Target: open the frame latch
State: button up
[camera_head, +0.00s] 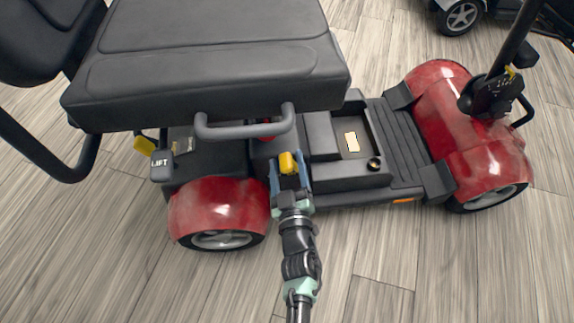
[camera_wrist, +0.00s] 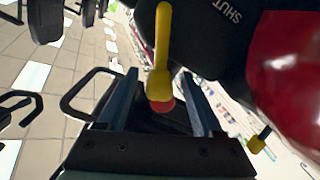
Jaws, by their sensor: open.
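The frame latch shows as a yellow lever (camera_head: 287,162) on the side of the red scooter, below the grey seat handle. In the wrist view the yellow lever (camera_wrist: 161,55) has a long thin arm, a wide end and a red part below it. My gripper (camera_head: 288,168) is at the lever with its blue fingers apart. In the wrist view the gripper (camera_wrist: 159,80) has one finger on each side of the lever's wide end. I see gaps there and cannot tell any contact. The word SHUT stands on a dark part (camera_wrist: 228,12) beside the lever.
The black seat (camera_head: 205,75) and its grey handle (camera_head: 245,124) overhang my gripper. A block marked LIFT (camera_head: 162,164) and a red rear fender (camera_head: 220,205) are to the left. The footboard (camera_head: 395,140) is to the right. The wood floor in front is clear.

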grip_shut()
dwell(1.4)
